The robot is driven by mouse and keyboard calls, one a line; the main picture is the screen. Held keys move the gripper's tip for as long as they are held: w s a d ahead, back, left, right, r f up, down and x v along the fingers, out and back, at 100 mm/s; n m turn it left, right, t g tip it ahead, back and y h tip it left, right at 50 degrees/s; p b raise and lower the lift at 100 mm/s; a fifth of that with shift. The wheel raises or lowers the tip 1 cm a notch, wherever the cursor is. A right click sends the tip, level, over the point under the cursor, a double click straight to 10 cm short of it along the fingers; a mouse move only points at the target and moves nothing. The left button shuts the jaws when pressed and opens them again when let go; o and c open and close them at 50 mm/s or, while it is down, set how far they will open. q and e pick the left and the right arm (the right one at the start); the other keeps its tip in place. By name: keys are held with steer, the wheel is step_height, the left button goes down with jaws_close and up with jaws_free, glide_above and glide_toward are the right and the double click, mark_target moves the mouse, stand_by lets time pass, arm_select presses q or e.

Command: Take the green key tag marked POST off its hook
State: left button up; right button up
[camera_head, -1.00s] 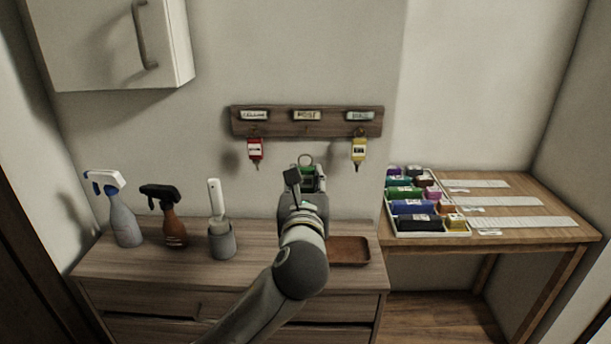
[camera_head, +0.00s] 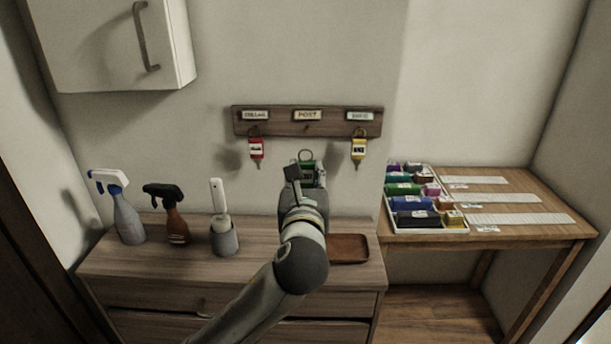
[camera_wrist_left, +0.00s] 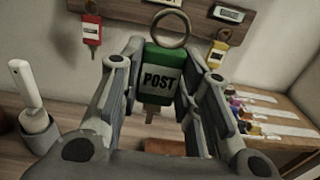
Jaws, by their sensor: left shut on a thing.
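The green key tag marked POST (camera_wrist_left: 162,75) is upright between the fingers of my left gripper (camera_wrist_left: 160,90), which is shut on it. Its metal ring (camera_wrist_left: 172,28) stands up above the tag, and a key hangs below. In the head view my left gripper (camera_head: 306,176) is in front of the wall, under the wooden hook board (camera_head: 284,129). The tag's ring (camera_head: 306,155) shows below the board's lower edge, apart from the POST hook (camera_head: 307,128), which looks bare. My wrist partly hides the tag there. My right gripper is in neither view.
A red tag (camera_head: 256,150) and a yellow tag (camera_head: 359,149) hang on either side. Below, a dresser holds two spray bottles (camera_head: 128,220), a brush in a grey cup (camera_head: 224,240) and an empty brown tray (camera_head: 348,249). A side table (camera_head: 545,232) holds sorted items.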

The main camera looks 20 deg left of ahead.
arm_select(q)
steer(key=p+v, duration=0.3)
steer(key=v, duration=0.5)
steer(key=shift+p, duration=0.4)
stand_by(0.6)
